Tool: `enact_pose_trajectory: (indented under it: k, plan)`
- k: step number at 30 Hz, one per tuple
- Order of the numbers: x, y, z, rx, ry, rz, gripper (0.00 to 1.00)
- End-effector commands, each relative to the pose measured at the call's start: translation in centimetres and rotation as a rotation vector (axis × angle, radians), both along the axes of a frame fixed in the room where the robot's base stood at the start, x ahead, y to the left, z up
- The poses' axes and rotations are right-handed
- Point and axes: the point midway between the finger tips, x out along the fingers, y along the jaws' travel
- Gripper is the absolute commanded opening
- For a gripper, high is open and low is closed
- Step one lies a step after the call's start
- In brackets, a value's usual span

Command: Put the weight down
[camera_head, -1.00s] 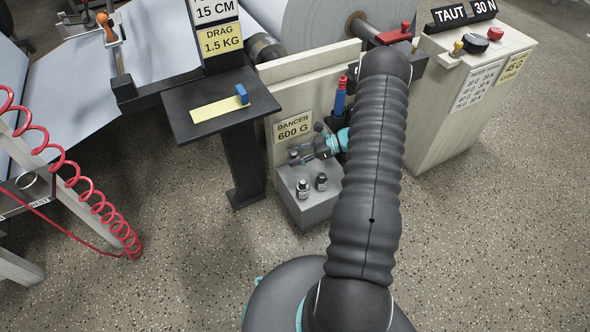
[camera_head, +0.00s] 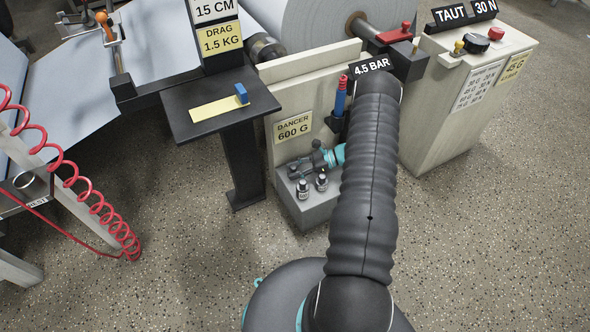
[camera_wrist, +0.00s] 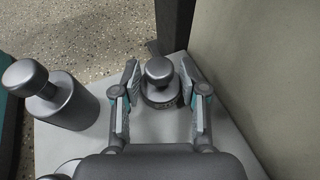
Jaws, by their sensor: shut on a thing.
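My gripper (camera_wrist: 159,88) is shut on a small dark grey weight (camera_wrist: 159,92) with a round knob, upright between the two finger pads. In the head view my gripper (camera_head: 302,168) is low over the grey block (camera_head: 318,212), at its back left. The held weight is close to the block top; I cannot tell whether it touches. Two other knobbed weights stand near the front of the block, a left one (camera_head: 302,190) and a right one (camera_head: 321,182). One larger-looking weight (camera_wrist: 66,104) shows left of my gripper in the wrist view.
A pale panel with the "DANCER 600 G" label (camera_head: 293,126) rises close behind the block. A black stand (camera_head: 215,122) with a yellow strip and blue block is at its left. A red and blue tool (camera_head: 340,97) stands behind. Speckled floor is clear in front.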

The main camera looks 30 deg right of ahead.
Motion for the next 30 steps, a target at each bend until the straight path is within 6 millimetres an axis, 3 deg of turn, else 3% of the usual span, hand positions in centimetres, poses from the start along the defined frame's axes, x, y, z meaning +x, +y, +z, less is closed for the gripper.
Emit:
enact_pose_trajectory:
  k: [2,3,4,16,30]
  plan:
    - [0.0,0.0,-0.4,0.0,0.0,0.0,0.0]
    - [0.0,0.0,-0.2,0.0,0.0,0.0,0.5]
    - [0.0,0.0,-0.2,0.0,0.0,0.0,0.53]
    - [-0.1,-0.2,0.3,0.0,0.0,-0.001,0.53]
    - [-2.8,-7.7,3.0,-0.002,-0.001,-0.002,0.53]
